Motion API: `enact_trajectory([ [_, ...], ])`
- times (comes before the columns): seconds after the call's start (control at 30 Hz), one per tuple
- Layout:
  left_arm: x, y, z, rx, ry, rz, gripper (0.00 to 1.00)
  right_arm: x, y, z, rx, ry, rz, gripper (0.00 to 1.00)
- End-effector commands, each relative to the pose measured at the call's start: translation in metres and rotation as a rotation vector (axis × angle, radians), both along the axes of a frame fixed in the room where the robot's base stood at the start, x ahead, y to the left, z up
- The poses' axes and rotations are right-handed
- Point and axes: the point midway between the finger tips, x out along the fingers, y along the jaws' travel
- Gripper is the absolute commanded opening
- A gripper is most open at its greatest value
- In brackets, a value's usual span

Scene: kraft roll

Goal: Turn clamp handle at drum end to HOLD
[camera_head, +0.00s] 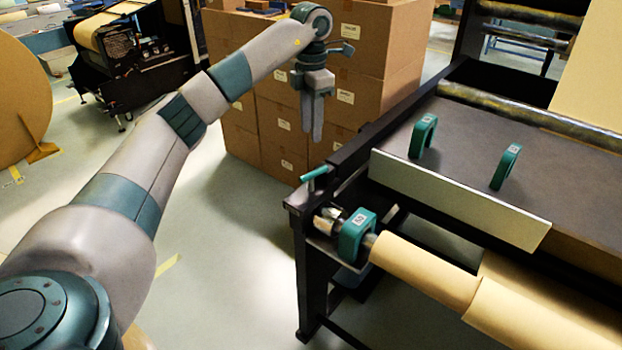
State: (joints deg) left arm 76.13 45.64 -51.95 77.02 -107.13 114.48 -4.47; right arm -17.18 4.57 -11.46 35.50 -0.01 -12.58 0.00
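A teal bar handle (315,173) sticks out at the near left corner of the black machine, close to the drum end; it looks like the clamp handle. No HOLD mark can be read. A teal clamp block (355,236) with a white label sits around the shaft at the end of the kraft roll (425,270). My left gripper (312,136) hangs fingers down above and beyond the handle, apart from it, in front of the cartons. Its two fingers look close together, and nothing shows between them. My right gripper is not in view.
Stacked cartons (360,45) stand behind my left gripper. A pale metal plate (455,198) runs along the machine's front edge, with two teal brackets (424,135) (506,166) on the dark deck behind it. The floor (225,250) left of the machine is clear.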

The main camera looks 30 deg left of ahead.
Motion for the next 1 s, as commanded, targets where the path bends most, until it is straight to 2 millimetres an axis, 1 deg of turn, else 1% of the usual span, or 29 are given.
enact_trajectory([
  [0.17,0.0,0.0,-0.016,0.0,0.002,0.0,0.33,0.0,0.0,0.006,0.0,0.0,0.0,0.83],
  [0.27,-0.001,0.0,-0.029,0.0,0.004,0.0,0.33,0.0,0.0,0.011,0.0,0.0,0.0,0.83],
  [0.8,-0.001,0.0,-0.125,-0.001,0.004,0.001,0.33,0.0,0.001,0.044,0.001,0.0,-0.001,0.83],
  [1.0,0.0,-0.001,-0.153,-0.002,0.002,0.0,0.33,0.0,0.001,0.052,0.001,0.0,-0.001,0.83],
])
